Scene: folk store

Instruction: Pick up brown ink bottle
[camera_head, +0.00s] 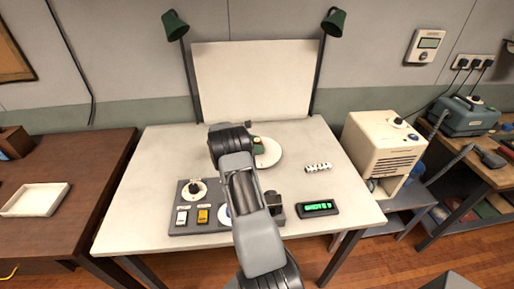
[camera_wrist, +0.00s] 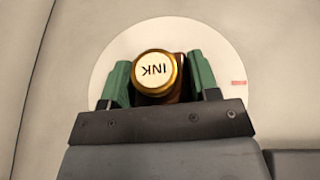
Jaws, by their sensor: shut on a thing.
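The brown ink bottle (camera_wrist: 156,72) shows in the wrist view from above, with a gold-rimmed cap lettered INK. My gripper (camera_wrist: 160,82) has its two green fingers on either side of the bottle and is shut on it. The bottle is over a round white disc (camera_wrist: 112,78); I cannot tell whether it touches the disc. In the head view my arm hides most of the gripper and bottle, and the white disc (camera_head: 270,152) shows to the right of the gripper.
A control box (camera_head: 180,228) with a dial and buttons stands at the table's front left. A green-lit display (camera_head: 318,208) is at the front right, and a small white ridged piece (camera_head: 318,168) lies behind it. An upright white panel (camera_head: 250,85) with two lamps stands behind.

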